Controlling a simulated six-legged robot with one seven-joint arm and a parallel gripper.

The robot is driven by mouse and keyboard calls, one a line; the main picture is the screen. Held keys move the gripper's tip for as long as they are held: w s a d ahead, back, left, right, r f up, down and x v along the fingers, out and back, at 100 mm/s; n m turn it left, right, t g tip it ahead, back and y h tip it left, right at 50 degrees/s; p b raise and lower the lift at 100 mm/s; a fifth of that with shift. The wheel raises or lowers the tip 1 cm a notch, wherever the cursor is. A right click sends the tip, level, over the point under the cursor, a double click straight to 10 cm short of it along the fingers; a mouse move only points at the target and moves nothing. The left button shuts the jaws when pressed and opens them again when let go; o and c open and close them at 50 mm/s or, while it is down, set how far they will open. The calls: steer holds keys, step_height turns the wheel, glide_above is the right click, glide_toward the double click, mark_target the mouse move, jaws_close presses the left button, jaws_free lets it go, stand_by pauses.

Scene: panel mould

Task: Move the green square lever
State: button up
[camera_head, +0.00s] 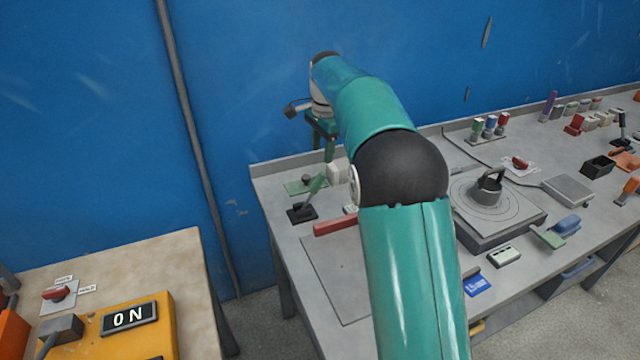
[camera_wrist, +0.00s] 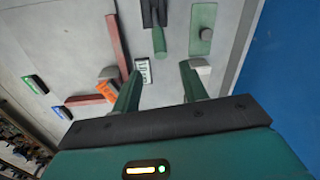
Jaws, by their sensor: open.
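The green lever (camera_head: 316,185) stands tilted on a black base (camera_head: 301,214) near the left end of the grey workbench. In the wrist view the green handle (camera_wrist: 159,41) points from its black base toward my gripper. My gripper (camera_wrist: 161,82) is open, with its two green fingers apart and nothing held between them. The handle's end lies ahead of the gap and appears clear of both fingers. In the head view my gripper (camera_head: 325,148) is beyond the lever, near the bench's back edge and partly hidden by my arm.
A green plate with a grey knob (camera_wrist: 206,33) lies beside the lever, with a white block (camera_wrist: 201,67) near it. A red bar (camera_head: 335,227) and a small labelled box (camera_wrist: 143,70) are close by. The blue wall (camera_head: 240,90) rises behind the bench.

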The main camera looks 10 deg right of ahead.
mark_target(320, 184)
steer(key=f, duration=0.8)
steer(key=w+f, duration=0.1)
steer(key=f, duration=0.3)
steer(key=shift+a+f, duration=0.25)
steer(key=shift+f, duration=0.1)
jaws_close()
